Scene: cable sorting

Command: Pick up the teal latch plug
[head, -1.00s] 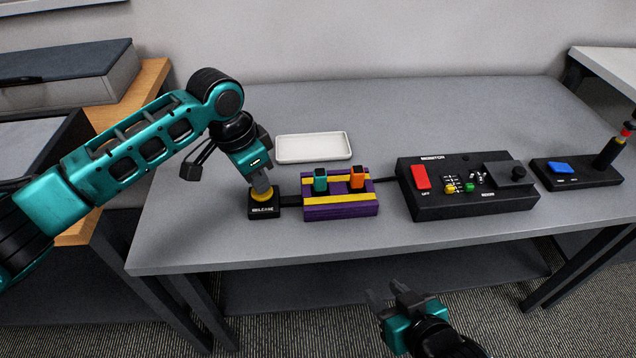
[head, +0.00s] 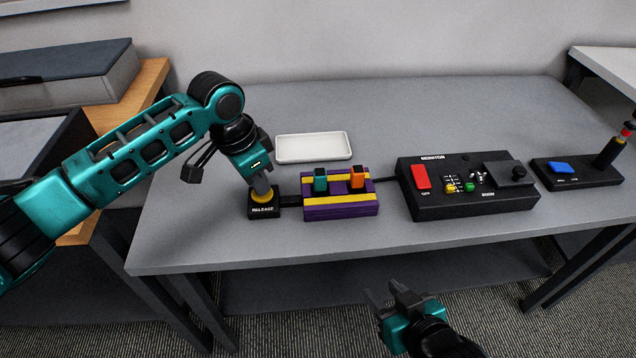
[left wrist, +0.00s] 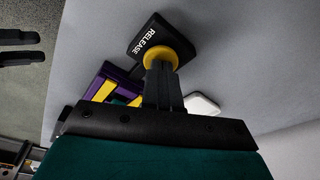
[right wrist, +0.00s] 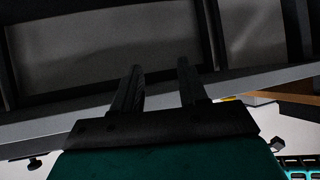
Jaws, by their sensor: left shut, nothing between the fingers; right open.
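The teal latch plug (head: 320,181) stands upright in the purple and yellow block (head: 340,212), left of an orange plug (head: 357,178). My left gripper (head: 263,193) is shut and empty, with its fingertips down on the yellow button of the black RELEASE box (head: 264,211). In the left wrist view the fingers (left wrist: 161,75) meet the yellow button (left wrist: 160,56); the purple block shows partly behind the gripper. My right gripper (head: 386,296) is open and empty in front of the table's front edge, well away from the plug; its spread fingers also show in the right wrist view (right wrist: 160,90).
A white tray (head: 314,158) lies behind the block. A black MONITOR box (head: 470,205) with a red switch stands to the right, and a black box with a blue button (head: 561,169) beyond it. The table (head: 420,100) is clear at the back and along the front.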

